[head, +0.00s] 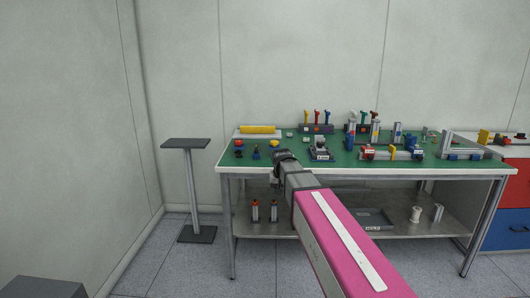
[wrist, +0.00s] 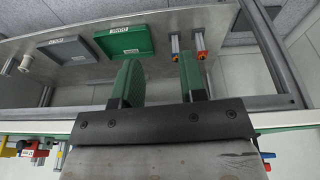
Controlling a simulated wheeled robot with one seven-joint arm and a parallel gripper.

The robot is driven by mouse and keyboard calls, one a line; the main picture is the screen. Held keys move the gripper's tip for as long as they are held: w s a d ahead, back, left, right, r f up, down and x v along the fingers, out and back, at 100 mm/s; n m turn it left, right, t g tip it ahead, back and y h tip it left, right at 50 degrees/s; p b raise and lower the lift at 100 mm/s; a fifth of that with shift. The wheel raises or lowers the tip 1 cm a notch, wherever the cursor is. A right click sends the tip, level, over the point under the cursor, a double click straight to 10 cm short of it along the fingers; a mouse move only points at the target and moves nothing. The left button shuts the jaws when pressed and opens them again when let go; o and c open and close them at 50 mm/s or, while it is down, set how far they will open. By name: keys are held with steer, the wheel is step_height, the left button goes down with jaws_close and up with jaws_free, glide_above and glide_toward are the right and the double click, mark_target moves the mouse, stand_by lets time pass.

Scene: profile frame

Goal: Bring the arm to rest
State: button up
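My arm (head: 340,240) with its pink link reaches forward from the lower right to the front edge of the green-topped workbench (head: 240,160). My gripper (head: 284,165) is at that edge, toward the left part of the bench; its fingers are hard to make out in the head view. In the wrist view my gripper (wrist: 159,82) has two green fingers standing well apart, with nothing between them. Behind the fingers the lower shelf (wrist: 80,82) shows.
The bench top holds a yellow cylinder (head: 258,129) and several small fixtures. The lower shelf bears a grey tray (wrist: 67,50), a green tray (wrist: 125,40), a spool (head: 416,214) and two orange-topped posts (wrist: 199,42). A grey stand (head: 186,144) is left; floor between is clear.

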steer(key=s+d+f+g, duration=0.1)
steer(key=s+d+f, duration=0.5)
steer(key=s+f, duration=0.3)
steer(key=s+d+f+g, duration=0.1)
steer(key=s+d+f, duration=0.5)
steer(key=s+f, duration=0.4)
steer(key=shift+s+g, duration=0.3)
steer(key=shift+s, duration=0.75)
steer(key=shift+f, duration=0.1)
